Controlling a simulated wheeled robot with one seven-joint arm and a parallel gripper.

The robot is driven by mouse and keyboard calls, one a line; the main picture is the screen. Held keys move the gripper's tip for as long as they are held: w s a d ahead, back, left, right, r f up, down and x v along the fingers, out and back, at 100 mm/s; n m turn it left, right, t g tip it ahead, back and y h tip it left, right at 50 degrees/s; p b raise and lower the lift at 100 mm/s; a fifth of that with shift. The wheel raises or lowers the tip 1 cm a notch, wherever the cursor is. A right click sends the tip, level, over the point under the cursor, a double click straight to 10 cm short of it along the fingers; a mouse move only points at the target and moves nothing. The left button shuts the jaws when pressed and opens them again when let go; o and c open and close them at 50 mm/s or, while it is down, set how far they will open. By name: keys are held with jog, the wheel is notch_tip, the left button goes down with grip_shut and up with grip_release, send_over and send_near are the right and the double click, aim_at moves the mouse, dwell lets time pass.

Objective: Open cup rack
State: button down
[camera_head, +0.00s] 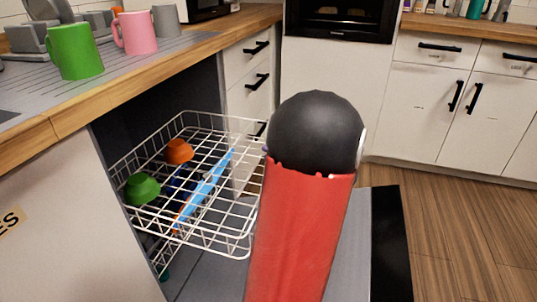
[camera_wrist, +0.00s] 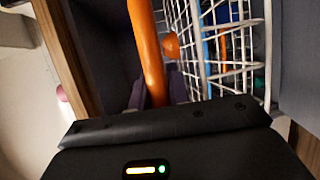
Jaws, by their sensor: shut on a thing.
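The white wire cup rack (camera_head: 238,241) is pulled out from the dark opening under the counter in the head view. It holds a green cup (camera_head: 142,189), an orange cup (camera_head: 178,151) and a long blue utensil (camera_head: 205,190). In the wrist view the rack's wires (camera_wrist: 197,50) stand to the right, with the orange cup (camera_wrist: 171,45) behind. My gripper (camera_wrist: 158,92) is shut on a curved orange bar (camera_wrist: 147,45) beside the rack's wires. Its joint to the rack is not clear. In the head view my red and black arm hides the gripper and the rack's right side.
An open grey door panel (camera_head: 344,262) with a black edge lies below the rack. The wooden counter (camera_head: 120,92) above holds a green mug (camera_head: 74,52) and a pink mug (camera_head: 137,33). Drawers (camera_head: 247,62) stand behind. Wood floor at right is clear.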

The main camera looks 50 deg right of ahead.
jog(key=c, duration=1.3)
grip_release()
jog(key=s, duration=0.2)
jog(key=s+r, duration=0.1)
jog(key=s, duration=0.4)
jog(key=shift+s+a+r, duration=0.15)
jog(key=shift+s+a, duration=0.1)
jog(key=shift+s, duration=0.1)
